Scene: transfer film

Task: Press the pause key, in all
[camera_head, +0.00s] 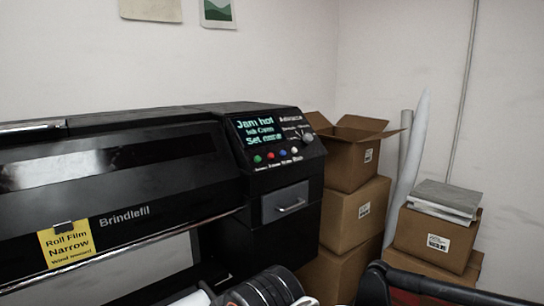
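The control panel (272,140) sits at the right end of a black wide-format printer marked Brindlefil (160,190). Its lit screen (257,131) shows cyan text that reads roughly "Jam hot", "Ink Cyan" and a third line starting "Set". Below the screen is a row of small round keys: green (257,158), red (270,155), blue (282,152) and white (294,150). Their labels are too small to read, so I cannot tell which is pause. A grey knob (307,137) is at the panel's right.
Stacked cardboard boxes (352,210) stand right of the printer, the top one open. Another box (432,237) bears grey-white sheets, beside leaning rolls (411,150). The space before the panel looks clear.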

